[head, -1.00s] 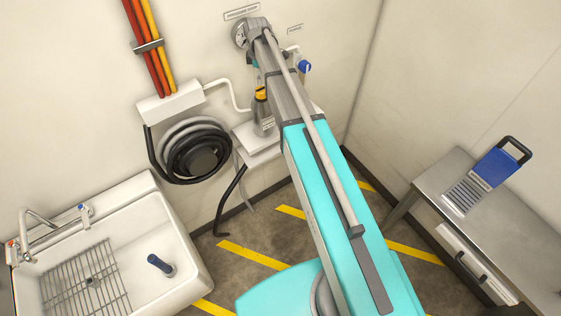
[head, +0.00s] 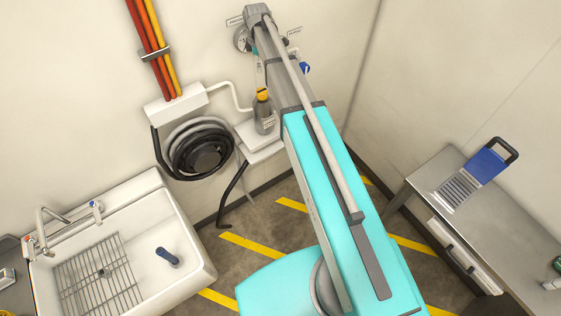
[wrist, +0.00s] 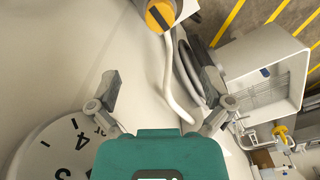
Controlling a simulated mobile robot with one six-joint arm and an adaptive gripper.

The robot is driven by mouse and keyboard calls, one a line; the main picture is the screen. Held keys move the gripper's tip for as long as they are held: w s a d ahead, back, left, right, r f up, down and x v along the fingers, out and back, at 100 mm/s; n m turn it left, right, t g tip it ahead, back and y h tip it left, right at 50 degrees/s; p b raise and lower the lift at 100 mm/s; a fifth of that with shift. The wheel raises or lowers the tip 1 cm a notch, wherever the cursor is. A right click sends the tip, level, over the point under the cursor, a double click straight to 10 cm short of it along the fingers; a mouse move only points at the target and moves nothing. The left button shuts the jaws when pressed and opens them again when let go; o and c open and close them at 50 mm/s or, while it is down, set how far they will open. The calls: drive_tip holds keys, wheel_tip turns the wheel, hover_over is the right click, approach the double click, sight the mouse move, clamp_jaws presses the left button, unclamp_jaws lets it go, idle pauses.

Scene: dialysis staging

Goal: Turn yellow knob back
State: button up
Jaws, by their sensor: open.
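A yellow knob (wrist: 160,15) with a dark bar across its face shows at the top edge of the wrist view, partly cut off. In the head view, a yellow top (head: 262,95) sits on a grey bottle-like body on a small white wall shelf; it appears to be the same thing. My gripper (wrist: 160,88) is open and empty, its two fingers wide apart. The knob lies beyond the fingertips and apart from them.
A round dial (wrist: 58,150) with numbers is close at the lower left of the wrist view. A coiled dark hose (head: 200,150) hangs on the wall left of the shelf. A white sink (head: 185,240) stands left, a metal table (head: 480,215) right.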

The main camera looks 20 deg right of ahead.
drive_tip(key=s+f+m+b, duration=1.4)
drive_tip(key=s+f+b, duration=1.2)
drive_tip(key=s, duration=0.1)
drive_tip(key=shift+s+f, duration=0.15)
drive_tip(key=shift+s, duration=0.2)
idle(0.4)
idle(0.3)
drive_tip(key=shift+s+m, duration=0.5)
drive_tip(key=shift+s, duration=0.25)
